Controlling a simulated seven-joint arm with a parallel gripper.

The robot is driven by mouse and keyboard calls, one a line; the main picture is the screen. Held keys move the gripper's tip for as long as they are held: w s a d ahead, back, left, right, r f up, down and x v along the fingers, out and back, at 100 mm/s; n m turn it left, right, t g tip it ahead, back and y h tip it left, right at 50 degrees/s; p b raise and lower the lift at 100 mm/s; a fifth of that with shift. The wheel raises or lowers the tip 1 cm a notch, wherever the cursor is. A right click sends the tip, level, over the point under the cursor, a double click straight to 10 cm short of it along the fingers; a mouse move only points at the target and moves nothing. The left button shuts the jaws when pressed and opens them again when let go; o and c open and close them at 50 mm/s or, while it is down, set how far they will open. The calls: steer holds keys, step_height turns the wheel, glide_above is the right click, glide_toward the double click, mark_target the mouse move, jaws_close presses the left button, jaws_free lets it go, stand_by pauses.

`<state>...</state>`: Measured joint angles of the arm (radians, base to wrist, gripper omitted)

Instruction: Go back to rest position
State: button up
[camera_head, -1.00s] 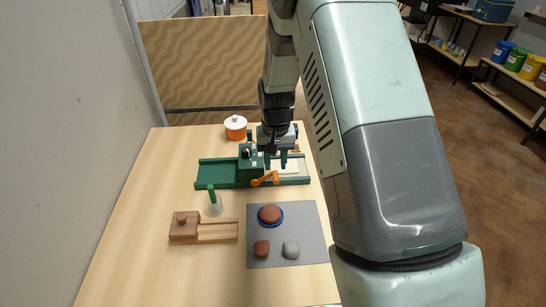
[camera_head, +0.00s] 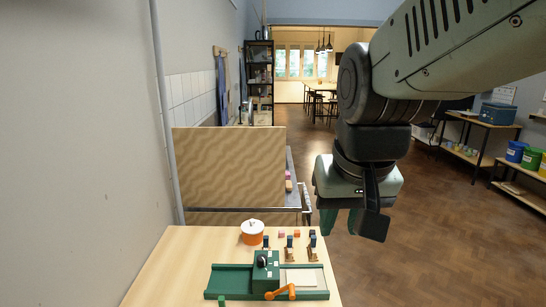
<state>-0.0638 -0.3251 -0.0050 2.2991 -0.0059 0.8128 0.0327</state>
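My gripper (camera_head: 342,222) hangs at the right of centre, above and to the right of the table's far right edge. Its two green fingers point down and stand apart, with nothing visible between them. My gripper is clear of all of these.
An orange pot with a white lid (camera_head: 252,233) and several small stamp-like blocks (camera_head: 290,247) stand behind the machine. A tan wavy panel (camera_head: 228,166) rises behind the table. Shelves with coloured buckets (camera_head: 516,151) stand far right. The floor to the right is clear.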

steer(key=s+d+r+t, duration=0.1)
steer(key=s+r, duration=0.1)
steer(key=s, duration=0.8)
steer(key=shift+d+t, duration=0.15)
steer(key=shift+t, duration=0.15)
stand_by(0.7)
